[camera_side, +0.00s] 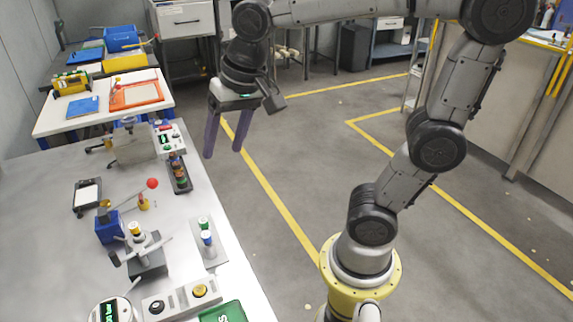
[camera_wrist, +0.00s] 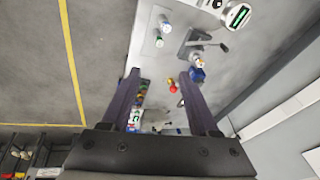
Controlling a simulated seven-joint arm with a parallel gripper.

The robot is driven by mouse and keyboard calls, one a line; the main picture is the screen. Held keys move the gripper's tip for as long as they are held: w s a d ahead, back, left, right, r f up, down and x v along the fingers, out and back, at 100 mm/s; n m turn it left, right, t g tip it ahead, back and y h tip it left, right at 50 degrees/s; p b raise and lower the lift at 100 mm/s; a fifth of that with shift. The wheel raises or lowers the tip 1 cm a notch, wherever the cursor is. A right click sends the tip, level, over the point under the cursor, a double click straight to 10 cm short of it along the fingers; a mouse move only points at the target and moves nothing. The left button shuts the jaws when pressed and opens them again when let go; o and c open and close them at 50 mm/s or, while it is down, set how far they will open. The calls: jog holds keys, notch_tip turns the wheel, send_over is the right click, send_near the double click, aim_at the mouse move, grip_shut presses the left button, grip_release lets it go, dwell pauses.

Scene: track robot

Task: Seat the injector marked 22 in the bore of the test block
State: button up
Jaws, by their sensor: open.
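My gripper (camera_side: 222,153) is open and empty, raised in the air at the right edge of the bench; it also shows in the wrist view (camera_wrist: 159,75). Two injector-like cylinders, one green-topped (camera_side: 204,223) and one blue-banded (camera_side: 207,238), stand upright on a light plate; they also show in the wrist view (camera_wrist: 165,27). Several coloured cylinders stand in a dark rack (camera_side: 181,178). A dark block with a lever (camera_side: 148,262), perhaps the test block, has a yellow-topped white cylinder (camera_side: 136,230) at it. No number 22 is readable, and the bore is not visible.
A blue box (camera_side: 108,228), a red-ball lever (camera_side: 152,184), a round gauge with a green display (camera_side: 112,310) and a button box (camera_side: 180,298) crowd the bench (camera_side: 240,265). A second table (camera_side: 60,118) holds trays. The floor at right is open.

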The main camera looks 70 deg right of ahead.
jog(key=s+d+f+n+t, duration=0.1)
jog(key=s+f+n, duration=0.3)
jog(key=s, duration=0.7)
jog(key=d+n, duration=0.1)
jog(key=n, duration=0.1)
jog(key=shift+f+n+t, duration=0.15)
jog(key=shift+n+t, duration=0.15)
jog(key=shift+t, duration=0.1)
